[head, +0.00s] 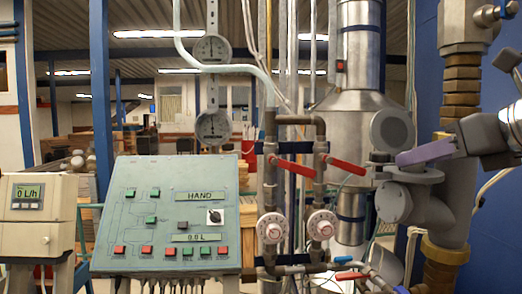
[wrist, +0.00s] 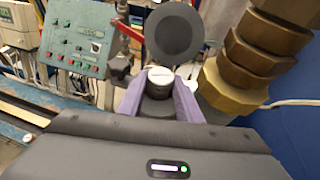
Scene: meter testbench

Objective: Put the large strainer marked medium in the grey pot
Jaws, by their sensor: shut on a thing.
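My gripper (head: 400,157) reaches in from the right in the head view, above the grey pot (head: 393,203). In the wrist view its purple fingers (wrist: 160,82) are shut on a dark round piece with a pale marked top (wrist: 160,73). I take this piece to be the strainer, but its marking is too small to read. In the head view only a small grey part of it (head: 380,157) shows at the fingertips, over the pot's flanged top. Its lower part is hidden, so I cannot tell how far it is inside the pot.
A grey round disc, like a raised lid, stands just beyond the gripper (head: 392,130) and also shows in the wrist view (wrist: 174,32). Brass fittings (head: 461,85) and a blue wall are at the right. Red-handled valves (head: 347,165) and a control panel (head: 170,215) are at the left.

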